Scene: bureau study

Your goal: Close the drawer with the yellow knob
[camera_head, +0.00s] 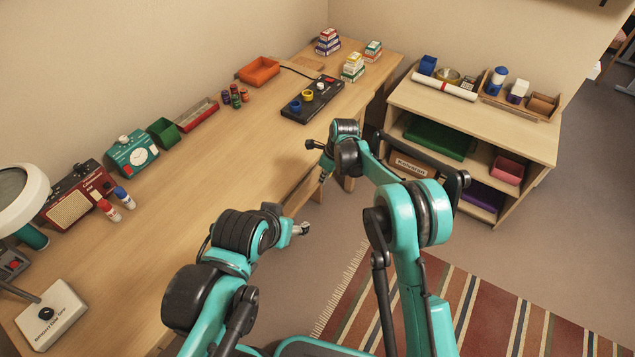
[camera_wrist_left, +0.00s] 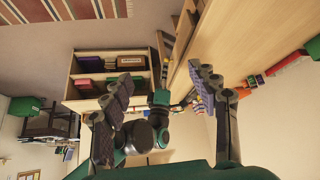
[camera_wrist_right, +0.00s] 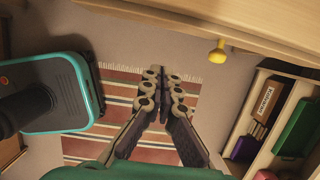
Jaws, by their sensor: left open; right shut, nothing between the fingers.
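The yellow knob (camera_wrist_right: 217,55) shows in the right wrist view, on the pale wooden drawer front (camera_wrist_right: 170,25) under the desk. My right gripper (camera_wrist_right: 165,76) is shut and empty, below and left of the knob in that view and apart from it. In the head view my right gripper (camera_head: 324,174) hangs beside the desk's front edge, and the knob is hidden. My left gripper (camera_wrist_left: 157,85) is open and empty; in the head view (camera_head: 301,229) it is near the desk edge, lower left of the right one. How far the drawer stands out is unclear.
The desk (camera_head: 210,170) carries a radio (camera_head: 78,196), a teal device (camera_head: 133,155), an orange tray (camera_head: 259,71) and a black panel (camera_head: 312,99). A low shelf (camera_head: 470,110) stands right of my right arm. A striped rug (camera_head: 490,310) lies on the open floor.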

